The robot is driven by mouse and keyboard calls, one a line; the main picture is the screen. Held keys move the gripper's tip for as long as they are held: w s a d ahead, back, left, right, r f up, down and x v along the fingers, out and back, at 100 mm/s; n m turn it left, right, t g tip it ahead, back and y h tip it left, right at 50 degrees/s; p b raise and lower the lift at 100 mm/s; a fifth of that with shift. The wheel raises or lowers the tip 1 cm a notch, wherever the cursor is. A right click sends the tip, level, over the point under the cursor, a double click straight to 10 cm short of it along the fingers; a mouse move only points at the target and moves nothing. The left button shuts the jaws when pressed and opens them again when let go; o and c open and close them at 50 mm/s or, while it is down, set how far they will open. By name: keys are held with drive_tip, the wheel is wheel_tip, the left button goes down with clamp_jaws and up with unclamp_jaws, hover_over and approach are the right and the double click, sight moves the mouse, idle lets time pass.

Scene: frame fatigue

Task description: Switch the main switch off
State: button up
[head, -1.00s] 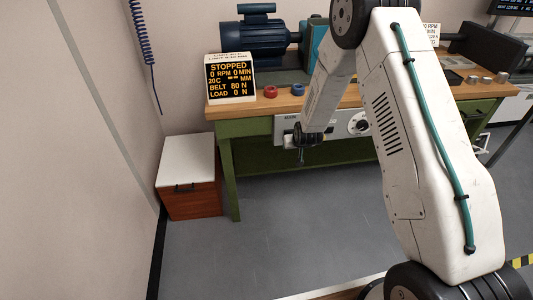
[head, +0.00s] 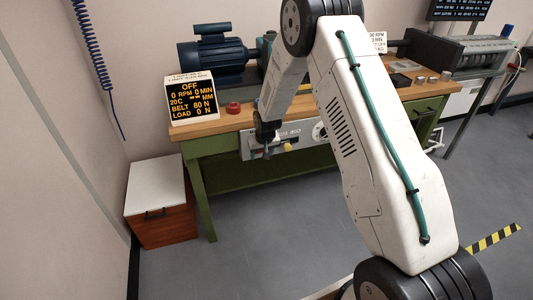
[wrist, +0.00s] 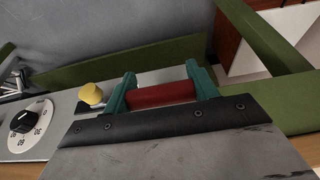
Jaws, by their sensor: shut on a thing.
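The main switch shows in the wrist view as a red bar-shaped handle (wrist: 160,95) on the grey control panel (wrist: 60,103). My gripper (wrist: 160,82) has a teal finger at each end of this handle and is shut on it. In the head view my gripper (head: 262,148) is at the left part of the panel (head: 295,134) on the bench front, and the arm hides most of the switch there. The display box (head: 191,99) on the bench reads OFF, 0 RPM, belt 80 N, load 0 N.
A yellow knob (wrist: 91,95) and a black-and-white dial (wrist: 24,118) sit beside the switch. A red ring (head: 233,108) and blue motor (head: 212,55) stand on the bench. A white-topped cabinet (head: 155,190) is on the left. Grey floor (head: 270,220) before the bench is clear.

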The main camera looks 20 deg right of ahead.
drive_tip(key=shift+w+r, duration=0.15)
drive_tip(key=o, duration=1.4)
drive_tip(key=v, duration=0.7)
drive_tip(key=shift+s+r, duration=0.2)
drive_tip(key=shift+r, duration=0.1)
